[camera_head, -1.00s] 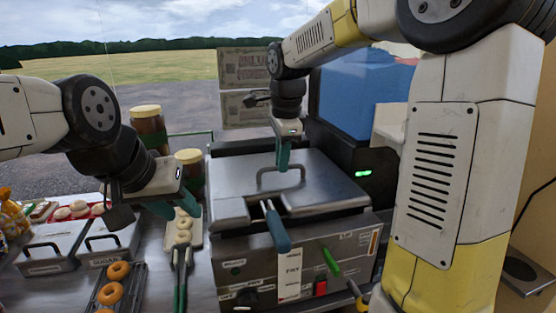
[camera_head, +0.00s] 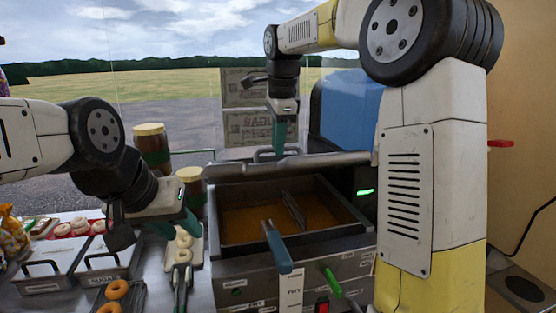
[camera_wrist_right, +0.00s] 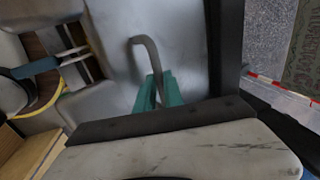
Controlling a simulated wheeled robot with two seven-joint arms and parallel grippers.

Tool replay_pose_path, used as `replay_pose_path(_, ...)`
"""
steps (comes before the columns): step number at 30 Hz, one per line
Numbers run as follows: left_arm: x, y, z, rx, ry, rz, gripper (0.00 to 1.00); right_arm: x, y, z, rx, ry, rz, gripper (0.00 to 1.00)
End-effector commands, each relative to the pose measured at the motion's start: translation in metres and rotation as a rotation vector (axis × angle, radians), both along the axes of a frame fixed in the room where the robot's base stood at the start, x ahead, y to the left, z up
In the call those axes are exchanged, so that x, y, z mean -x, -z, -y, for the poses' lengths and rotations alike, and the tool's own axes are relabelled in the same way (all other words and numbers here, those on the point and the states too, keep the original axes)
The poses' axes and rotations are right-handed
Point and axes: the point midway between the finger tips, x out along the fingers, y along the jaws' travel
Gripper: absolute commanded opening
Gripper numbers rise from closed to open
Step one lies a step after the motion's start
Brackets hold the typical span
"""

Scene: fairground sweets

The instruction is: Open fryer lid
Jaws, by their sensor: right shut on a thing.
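The fryer lid (camera_head: 240,167) is raised and tilted up at the back of the fryer (camera_head: 290,265). The open vat (camera_head: 255,222) shows brownish oil and a divider. My right gripper (camera_head: 278,150) is shut on the lid handle (camera_head: 262,154). In the right wrist view, the green fingers (camera_wrist_right: 160,92) close around the bent grey handle (camera_wrist_right: 146,52) on the lid's metal face (camera_wrist_right: 110,60). My left gripper (camera_head: 176,226) hangs over the counter left of the fryer, apart from it. Its fingers are partly hidden, so its opening is unclear.
A blue-handled basket (camera_head: 276,246) sits at the vat's front. Tongs (camera_head: 181,285), doughnuts (camera_head: 116,289) and lidded metal bins (camera_head: 50,262) lie to the left. Jars (camera_head: 152,146) stand behind. A blue box (camera_head: 345,110) stands behind right.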

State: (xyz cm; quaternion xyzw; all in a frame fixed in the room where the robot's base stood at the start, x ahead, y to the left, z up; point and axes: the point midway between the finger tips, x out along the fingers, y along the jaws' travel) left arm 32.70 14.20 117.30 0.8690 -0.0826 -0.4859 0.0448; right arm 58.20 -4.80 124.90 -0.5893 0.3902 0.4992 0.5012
Motion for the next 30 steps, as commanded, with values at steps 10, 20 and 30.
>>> replay_pose_path(10, 0.000, 0.000, 0.000, 0.000, 0.000, 0.000, 0.36, -0.030, -0.017, -0.006, 0.002, 0.001, -0.002, 0.00)
replay_pose_path(20, 0.000, 0.000, 0.000, 0.000, 0.000, 0.000, 0.36, -0.034, -0.019, -0.006, 0.004, 0.003, -0.005, 0.00)
replay_pose_path(30, -0.001, -0.001, 0.000, -0.010, 0.015, 0.002, 0.15, -0.034, -0.019, -0.006, 0.004, 0.003, -0.006, 0.00)
